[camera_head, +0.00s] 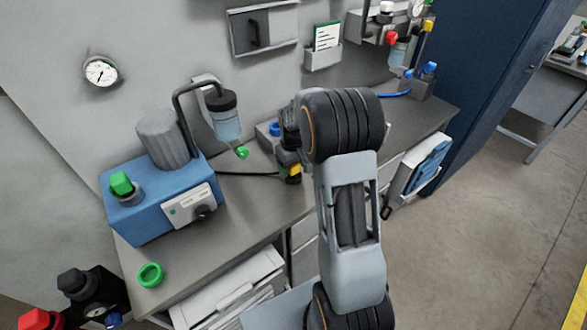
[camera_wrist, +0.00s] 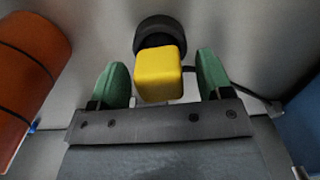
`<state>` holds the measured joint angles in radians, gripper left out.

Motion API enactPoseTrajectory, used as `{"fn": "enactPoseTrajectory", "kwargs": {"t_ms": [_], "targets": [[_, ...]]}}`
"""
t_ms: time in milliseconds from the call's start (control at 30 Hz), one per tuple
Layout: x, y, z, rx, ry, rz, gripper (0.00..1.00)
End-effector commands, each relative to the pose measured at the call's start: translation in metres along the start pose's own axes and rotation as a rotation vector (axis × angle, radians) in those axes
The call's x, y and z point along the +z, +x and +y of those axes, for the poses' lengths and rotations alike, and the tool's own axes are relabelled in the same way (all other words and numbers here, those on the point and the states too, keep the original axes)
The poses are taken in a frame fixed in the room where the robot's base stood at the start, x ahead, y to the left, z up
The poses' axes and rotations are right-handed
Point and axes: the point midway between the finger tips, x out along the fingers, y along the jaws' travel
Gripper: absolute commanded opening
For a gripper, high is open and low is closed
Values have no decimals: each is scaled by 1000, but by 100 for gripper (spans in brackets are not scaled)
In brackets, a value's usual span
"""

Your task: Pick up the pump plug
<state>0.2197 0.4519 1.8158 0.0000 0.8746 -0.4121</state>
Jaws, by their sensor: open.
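The pump plug (camera_head: 293,172) looks like a yellow block with black parts, at the end of a dark cable from the blue pump (camera_head: 150,215) on the bench. In the wrist view the yellow plug (camera_wrist: 159,75) stands between the two green fingers of my gripper (camera_wrist: 162,68). The gripper is open, with a gap showing on each side of the plug. A round black part (camera_wrist: 160,33) lies just behind the plug; I cannot tell whether they are joined. In the head view my arm hides the gripper's fingertips.
A bottle (camera_head: 226,120) with a green tip hangs left of my arm. A green ring (camera_head: 151,274) lies at the bench's front left. A blue cap (camera_head: 275,128) is close to my wrist. In the wrist view an orange cylinder (camera_wrist: 28,65) is at the left.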

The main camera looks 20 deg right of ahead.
Motion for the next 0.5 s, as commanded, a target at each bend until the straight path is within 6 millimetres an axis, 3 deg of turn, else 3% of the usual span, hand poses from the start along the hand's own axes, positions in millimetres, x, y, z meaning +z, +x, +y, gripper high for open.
{"fn": "enactPoseTrajectory", "kwargs": {"t_ms": [333,500], "targets": [[0,6,0,0,0,1,72],[0,6,0,0,0,1,56]]}}
